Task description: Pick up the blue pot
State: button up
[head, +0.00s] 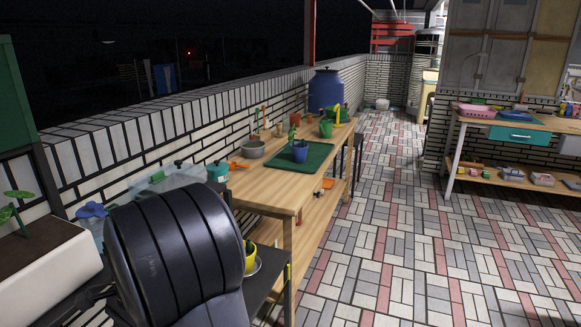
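A small blue pot (300,151) with a green plant in it stands upright on a dark green mat (309,163). The mat lies on the light wooden table (264,186) along the left wall. Nothing touches the pot, and its near side is in clear view. My gripper is not in view, so its distance from the pot cannot be told.
A grey bowl (253,149) and a green pot (326,128) stand near the mat. A large blue barrel (325,92) stands beyond the table. The brick wall (120,155) bounds the left. The tiled floor (430,240) to the right is clear.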

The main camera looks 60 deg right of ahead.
aim_at(299, 153)
jog(key=z, duration=2)
